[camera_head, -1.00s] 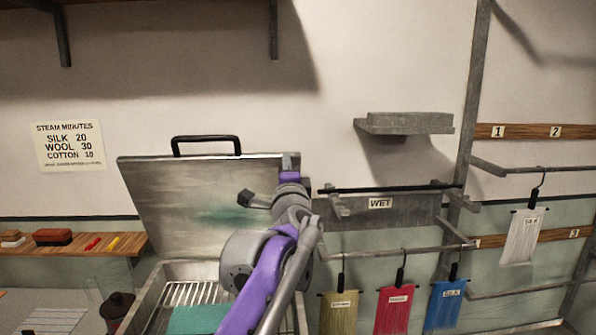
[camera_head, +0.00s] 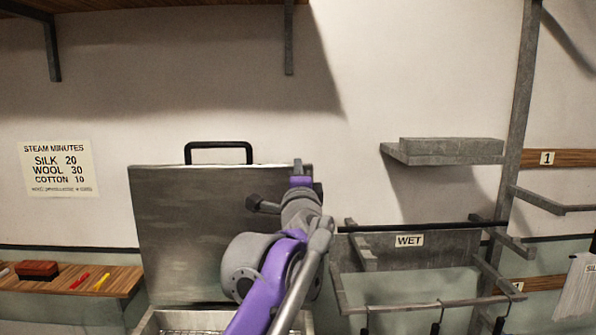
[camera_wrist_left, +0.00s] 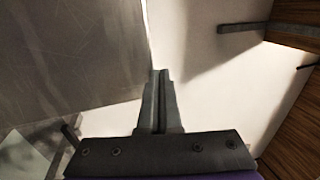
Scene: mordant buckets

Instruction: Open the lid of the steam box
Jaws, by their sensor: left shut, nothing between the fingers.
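The steam box lid (camera_head: 185,230) is a grey metal panel with a black handle (camera_head: 218,146) along its top edge. It stands raised, close to upright, behind the steam box (camera_head: 190,319), whose rim shows at the bottom of the head view. My left gripper (camera_head: 302,165) is at the lid's upper right corner; contact cannot be told. In the left wrist view the fingers (camera_wrist_left: 158,80) are shut with nothing between them, beside the lid's edge (camera_wrist_left: 70,60). My right gripper is in neither view.
A wooden shelf (camera_head: 110,279) with a brush block and crayons is at left. A rack with a WET sign (camera_head: 409,240) and hanging rods stands at right. A small grey wall shelf (camera_head: 445,151) is above it.

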